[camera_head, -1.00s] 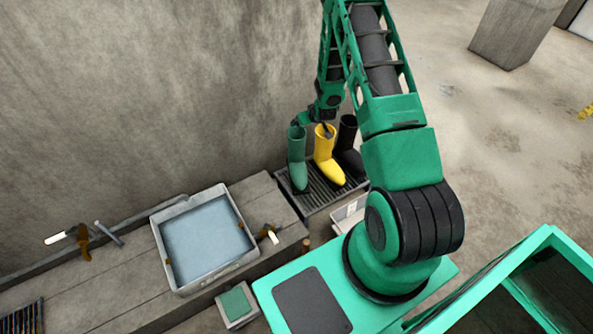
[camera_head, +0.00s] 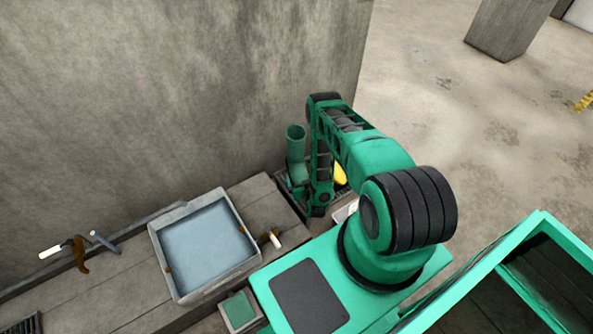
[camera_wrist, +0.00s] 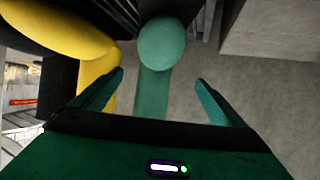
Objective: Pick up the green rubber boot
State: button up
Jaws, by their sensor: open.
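The green rubber boot (camera_head: 296,146) stands upright near the wall in the head view, its lower part partly covered by my arm. In the wrist view the green boot's rounded toe (camera_wrist: 162,43) and its shaft (camera_wrist: 152,95) show between my two fingers. My gripper (camera_wrist: 159,76) is open, with a finger on each side of the boot and gaps visible, more on the right. I cannot tell from this whether the fingers reach around its depth. In the head view my gripper is mostly hidden by the arm.
A yellow boot (camera_wrist: 82,38) stands close to the left finger in the wrist view; a dark boot (camera_wrist: 62,78) is beyond it. The boots' slatted rack is mostly covered. A bench holds a water basin (camera_head: 208,245). The concrete wall (camera_head: 200,80) is close behind the green boot.

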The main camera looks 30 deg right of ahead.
aim_at(299, 171)
jog(key=shift+s+a+f+h, duration=0.25)
jog(key=shift+s+f+h, duration=0.05)
jog(key=shift+s+f, duration=0.6)
jog(key=shift+f, duration=0.1)
jog(key=x, duration=1)
jog(key=shift+w+d, duration=0.2)
jog(key=shift+w, duration=0.1)
jog(key=shift+r, duration=0.2)
jog(key=c, duration=1.8)
